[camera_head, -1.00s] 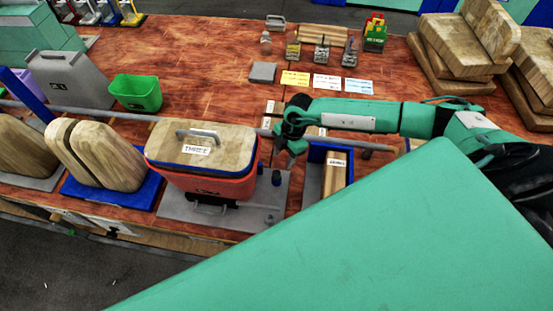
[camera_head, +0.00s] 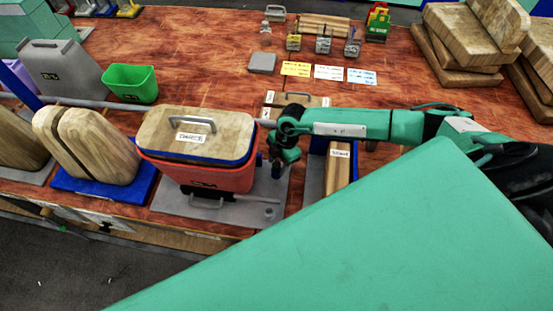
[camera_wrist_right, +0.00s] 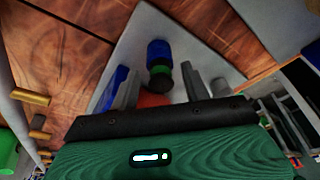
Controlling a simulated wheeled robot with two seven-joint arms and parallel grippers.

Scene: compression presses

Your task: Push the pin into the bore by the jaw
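The red press body (camera_head: 215,178) has a wooden lid (camera_head: 195,135) with a grey handle, and stands on a grey base plate (camera_head: 235,218). A short grey boss (camera_head: 270,211) rises from the plate's front right. The blue pin (camera_head: 276,172) is upright under my right gripper (camera_head: 282,155), right of the red body. In the right wrist view, the blue pin (camera_wrist_right: 159,52) with green and black bands lies between my right gripper's fingers (camera_wrist_right: 160,90), with gaps on both sides. The gripper looks open. The bore's opening is not clear. My left gripper is out of view.
A grey bar (camera_head: 90,103) runs behind the press. A wooden-jawed press (camera_head: 90,150) stands left.

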